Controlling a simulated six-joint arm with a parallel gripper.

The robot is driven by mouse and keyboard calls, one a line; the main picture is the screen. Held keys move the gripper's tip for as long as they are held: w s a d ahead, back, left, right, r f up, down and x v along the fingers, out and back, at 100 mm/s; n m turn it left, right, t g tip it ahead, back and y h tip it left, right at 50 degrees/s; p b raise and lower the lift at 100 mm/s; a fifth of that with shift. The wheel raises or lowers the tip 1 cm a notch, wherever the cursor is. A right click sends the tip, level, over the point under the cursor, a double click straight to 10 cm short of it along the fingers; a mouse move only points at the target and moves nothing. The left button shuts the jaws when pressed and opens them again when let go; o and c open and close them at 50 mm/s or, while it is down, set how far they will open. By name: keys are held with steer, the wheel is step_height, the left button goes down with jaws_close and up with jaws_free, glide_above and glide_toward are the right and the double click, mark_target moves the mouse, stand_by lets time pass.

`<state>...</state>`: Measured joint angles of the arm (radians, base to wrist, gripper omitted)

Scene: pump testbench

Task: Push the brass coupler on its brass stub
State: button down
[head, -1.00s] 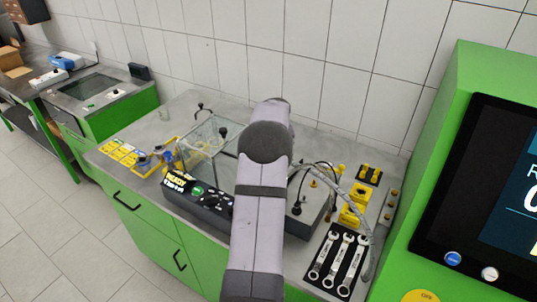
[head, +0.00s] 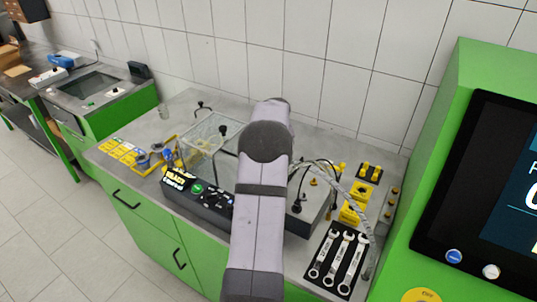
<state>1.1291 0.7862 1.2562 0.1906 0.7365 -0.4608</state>
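My arm (head: 258,215) stands across the middle of the head view. My gripper is hidden behind it, so its fingers and anything between them do not show. A small brass-coloured fitting (head: 314,182) sits on the grey box (head: 313,212) just right of the arm; I cannot tell whether it is the stub. A grey braided hose (head: 350,202) runs from behind the arm over the box and down to the right. Its end near the arm is hidden. I cannot make out the brass coupler for certain.
A mat with several wrenches (head: 338,260) lies at the front right. Yellow blocks (head: 353,207) and a grey strip with brass-coloured parts (head: 393,204) stand right of the box. A clear tank (head: 205,137) and a black control panel (head: 198,196) are at left. A green-framed screen cabinet (head: 470,90) borders the right.

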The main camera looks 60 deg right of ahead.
steer(key=shift+f, duration=0.35)
stand_by(0.7)
steer(key=c, duration=1.5)
jaws_free()
steer(key=shift+c, duration=0.2)
steer(key=shift+f, duration=0.1)
steer(key=shift+a, duration=0.1)
steer(key=shift+r+p, duration=2.35)
steer(key=shift+r, duration=1.3)
